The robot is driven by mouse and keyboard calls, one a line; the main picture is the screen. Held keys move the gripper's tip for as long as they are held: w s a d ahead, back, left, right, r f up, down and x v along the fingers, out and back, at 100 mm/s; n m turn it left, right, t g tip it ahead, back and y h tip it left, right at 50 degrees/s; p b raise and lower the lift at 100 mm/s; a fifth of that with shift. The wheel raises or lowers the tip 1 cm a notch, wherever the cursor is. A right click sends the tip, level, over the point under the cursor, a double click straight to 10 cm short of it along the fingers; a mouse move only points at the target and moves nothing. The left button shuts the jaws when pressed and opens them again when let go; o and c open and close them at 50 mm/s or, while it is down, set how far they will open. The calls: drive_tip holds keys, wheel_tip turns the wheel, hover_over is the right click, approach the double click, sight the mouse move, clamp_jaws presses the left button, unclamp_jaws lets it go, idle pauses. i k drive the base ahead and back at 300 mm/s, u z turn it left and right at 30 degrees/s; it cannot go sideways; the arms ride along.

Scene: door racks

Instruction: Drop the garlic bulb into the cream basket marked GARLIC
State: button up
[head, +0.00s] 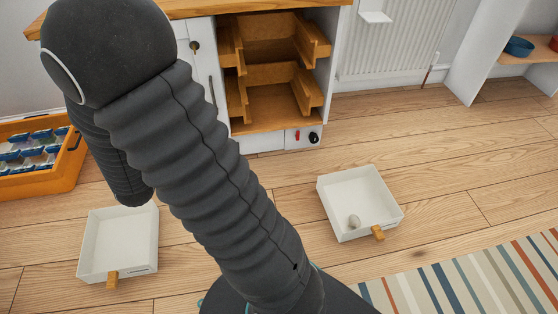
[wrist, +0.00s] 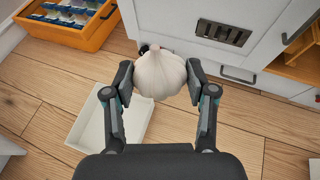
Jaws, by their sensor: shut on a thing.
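The white garlic bulb (wrist: 158,72) is held between the two fingers of my gripper (wrist: 160,82) in the wrist view. My gripper is not visible in the head view. In the wrist view, a pale basket (wrist: 132,128) shows below and slightly left of the bulb, partly hidden by my gripper.
An orange crate (head: 50,184) with several blue-and-white packets stands at far left. A white cabinet (head: 262,143) with wooden drawers is behind. A striped rug (head: 470,280) lies at lower right. Bare wooden floor (head: 440,150) separates the right basket from the shelves.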

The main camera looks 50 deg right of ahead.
sight(358, 203)
drive_tip(key=u, duration=0.65)
drive_tip(key=k, duration=1.5)
drive_tip(key=z, duration=0.85)
